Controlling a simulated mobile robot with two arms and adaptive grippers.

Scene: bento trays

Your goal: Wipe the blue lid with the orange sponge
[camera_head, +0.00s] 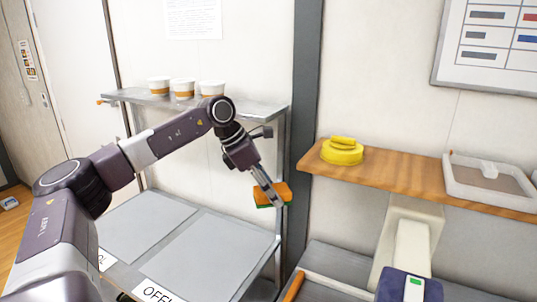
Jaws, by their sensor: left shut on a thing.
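My left gripper (266,186) is shut on the orange sponge (270,190), which has a green underside. It holds the sponge in the air in front of the metal rack's right post, left of the wooden shelf. I cannot make out a blue lid for certain. A dark blue thing (432,291) with a pale panel and a green square shows at the bottom right, cut off by the picture edge. The sponge is well apart from it. My right gripper is not in view.
A metal rack (262,108) holds several white cups on top and grey panels lower down. A wooden shelf (400,176) carries a yellow round thing (342,154) and a pale tray (453,187). A beige post (411,240) stands below the shelf.

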